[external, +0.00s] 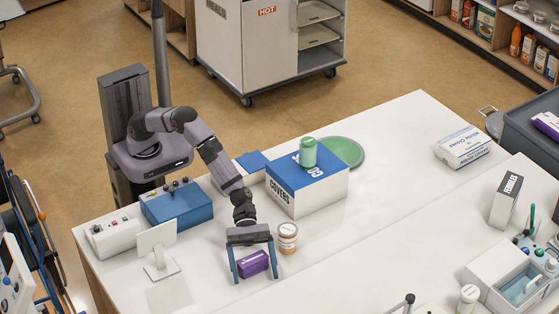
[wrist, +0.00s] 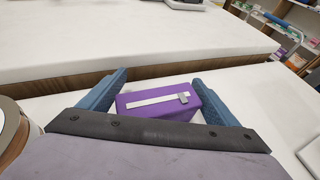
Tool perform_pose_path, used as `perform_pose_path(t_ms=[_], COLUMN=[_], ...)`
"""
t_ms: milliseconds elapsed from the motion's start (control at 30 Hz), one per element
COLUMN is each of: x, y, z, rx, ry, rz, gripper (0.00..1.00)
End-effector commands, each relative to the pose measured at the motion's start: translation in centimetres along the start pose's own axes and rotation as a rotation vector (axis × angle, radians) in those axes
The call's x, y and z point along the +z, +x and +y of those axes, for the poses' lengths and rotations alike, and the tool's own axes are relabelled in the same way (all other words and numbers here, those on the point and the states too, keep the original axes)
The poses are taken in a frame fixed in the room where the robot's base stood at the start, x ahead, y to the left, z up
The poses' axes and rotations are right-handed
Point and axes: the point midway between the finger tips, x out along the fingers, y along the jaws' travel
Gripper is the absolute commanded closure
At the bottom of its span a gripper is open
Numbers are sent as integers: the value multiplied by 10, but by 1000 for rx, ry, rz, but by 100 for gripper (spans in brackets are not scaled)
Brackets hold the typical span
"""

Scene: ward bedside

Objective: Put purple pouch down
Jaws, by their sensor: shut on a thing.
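The purple pouch (external: 253,264) is a small box-like pouch with a pale strip and a zip pull on its upper face. It also shows in the wrist view (wrist: 158,103). My gripper (external: 254,270) points down near the front of the white counter, with one blue finger on each side of the pouch, shut on it. The pouch is at or just over the counter top; I cannot tell whether it touches. In the wrist view its underside is hidden.
A white-lidded orange jar (external: 287,238) stands close right of my gripper. A white stand (external: 157,252) is to the left. A blue-and-white covers box (external: 310,193) with a green canister (external: 308,153) on top stands behind.

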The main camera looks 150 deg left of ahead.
Motion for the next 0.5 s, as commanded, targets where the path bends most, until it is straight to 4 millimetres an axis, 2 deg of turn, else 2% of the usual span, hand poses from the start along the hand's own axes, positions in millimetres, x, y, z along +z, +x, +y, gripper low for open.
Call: perform_pose_path(t_ms=[233,267,300,500], x=[-3,-3,-2,-2], y=[2,1,1,1], z=[0,0,0,0], rx=[0,0,0,0], ry=[1,1,1,0], rz=[-1,-1,0,0], gripper=[40,11,2,0])
